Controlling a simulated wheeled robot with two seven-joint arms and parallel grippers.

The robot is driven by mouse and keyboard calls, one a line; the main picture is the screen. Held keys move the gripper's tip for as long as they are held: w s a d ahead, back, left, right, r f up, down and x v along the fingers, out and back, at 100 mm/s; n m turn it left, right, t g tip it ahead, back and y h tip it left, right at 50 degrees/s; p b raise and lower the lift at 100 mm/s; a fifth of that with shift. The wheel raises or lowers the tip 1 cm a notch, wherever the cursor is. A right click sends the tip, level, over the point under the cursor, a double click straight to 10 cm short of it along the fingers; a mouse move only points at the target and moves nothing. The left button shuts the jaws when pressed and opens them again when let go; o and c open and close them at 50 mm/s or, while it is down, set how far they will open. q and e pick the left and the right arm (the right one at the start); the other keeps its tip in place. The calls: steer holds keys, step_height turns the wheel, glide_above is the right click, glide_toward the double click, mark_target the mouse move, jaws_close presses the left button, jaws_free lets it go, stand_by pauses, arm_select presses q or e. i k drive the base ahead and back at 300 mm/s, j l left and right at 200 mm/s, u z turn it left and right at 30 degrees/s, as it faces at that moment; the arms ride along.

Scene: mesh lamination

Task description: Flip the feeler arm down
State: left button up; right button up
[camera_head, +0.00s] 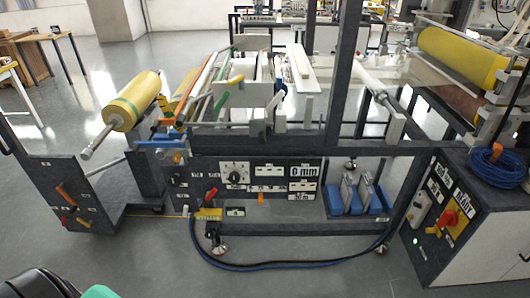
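The machine (300,150) fills the middle of the head view. I cannot tell for certain which part is the feeler arm. Several slim bars stand raised at a slant on its left side: a white and orange bar (197,86), a green bar (221,72) and a bar with a yellow tip (235,80). They lie close together and partly overlap the parts behind them. A yellow roll (135,101) with a green band sits on a shaft to their left. Neither gripper can be made out. A black curved part and a green part, perhaps mine, show at the bottom left edge.
A control panel (250,173) with a dial faces me below. Blue blocks (358,200) stand on the low shelf at right. A dark cable (290,264) loops over the floor. A cabinet (462,215) stands at right. The floor in front is mostly clear.

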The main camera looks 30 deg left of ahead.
mark_target(186, 210)
steer(key=u, duration=1.1)
